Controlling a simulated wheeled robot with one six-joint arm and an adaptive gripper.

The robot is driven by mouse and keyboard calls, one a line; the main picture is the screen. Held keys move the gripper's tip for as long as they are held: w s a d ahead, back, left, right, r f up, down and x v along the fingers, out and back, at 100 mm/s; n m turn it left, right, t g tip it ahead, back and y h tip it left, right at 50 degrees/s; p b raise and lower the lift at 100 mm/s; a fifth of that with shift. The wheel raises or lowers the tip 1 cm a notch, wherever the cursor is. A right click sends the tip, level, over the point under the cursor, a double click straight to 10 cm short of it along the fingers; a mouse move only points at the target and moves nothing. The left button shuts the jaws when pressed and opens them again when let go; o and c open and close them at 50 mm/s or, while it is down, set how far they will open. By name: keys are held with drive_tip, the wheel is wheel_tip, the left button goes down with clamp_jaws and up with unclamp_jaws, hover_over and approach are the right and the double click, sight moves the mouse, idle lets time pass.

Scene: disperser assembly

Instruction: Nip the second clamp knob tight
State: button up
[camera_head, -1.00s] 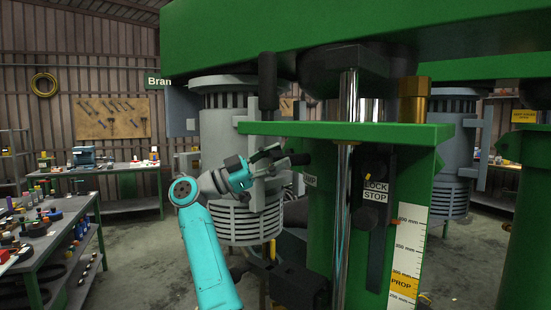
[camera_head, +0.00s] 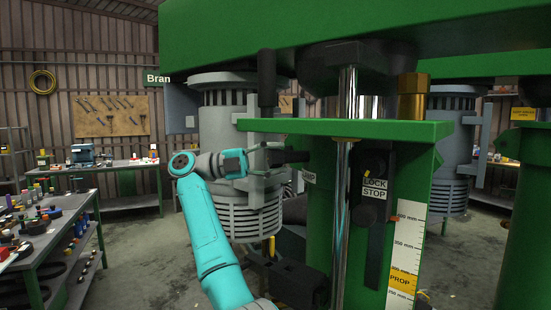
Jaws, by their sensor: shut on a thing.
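The green machine column (camera_head: 385,132) stands right of centre, with a chrome rod (camera_head: 347,190) in front of it. A dark clamp knob (camera_head: 294,156) sticks out of the column's left side, above a partly hidden label ending in "MP" (camera_head: 309,177). My gripper (camera_head: 270,158) reaches it from the left and is shut on it. The fingers are small and dark here, and their exact contact with the knob is hard to make out. The knob's tightness cannot be seen.
A grey motor (camera_head: 230,110) stands close behind my gripper. A black block (camera_head: 290,285) juts out low on the column. A green beam (camera_head: 350,35) hangs overhead. A bench with parts (camera_head: 60,240) is at left, with open floor beside it.

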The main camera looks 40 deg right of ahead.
drive_tip(key=shift+f+m+y, duration=0.15)
drive_tip(key=shift+m+y, duration=0.25)
drive_tip(key=shift+m, duration=0.4)
drive_tip(key=o, duration=1.1)
drive_tip(key=shift+w, duration=0.1)
